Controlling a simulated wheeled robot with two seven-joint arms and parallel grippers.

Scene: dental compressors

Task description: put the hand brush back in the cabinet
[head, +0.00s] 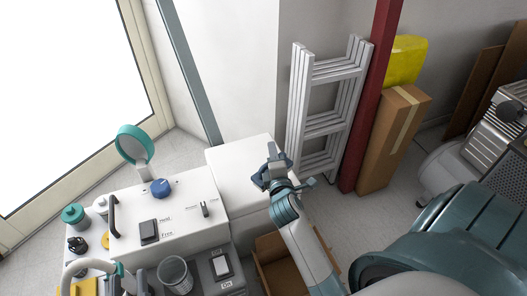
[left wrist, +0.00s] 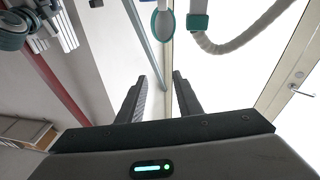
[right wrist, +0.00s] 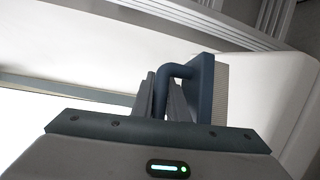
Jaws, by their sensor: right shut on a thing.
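My right gripper (head: 277,178) is shut on the hand brush (head: 269,168), over the right edge of the white cabinet-like box (head: 235,160) in the head view. In the right wrist view the fingers (right wrist: 163,95) close around the brush's dark blue bent handle. The brush's blue block and pale bristles (right wrist: 208,88) stand upright to the right of the fingers. My left gripper (left wrist: 160,95) is open and empty in the left wrist view, its fingers apart. I cannot make out an open cabinet compartment in these views.
A white unit (head: 180,205) with a blue knob, switches and a teal-rimmed round mirror (head: 134,143) stands left of the box. A folded ladder (head: 325,105), red post (head: 372,95) and cardboard box (head: 392,135) stand behind right. An open carton (head: 268,248) is below my right arm.

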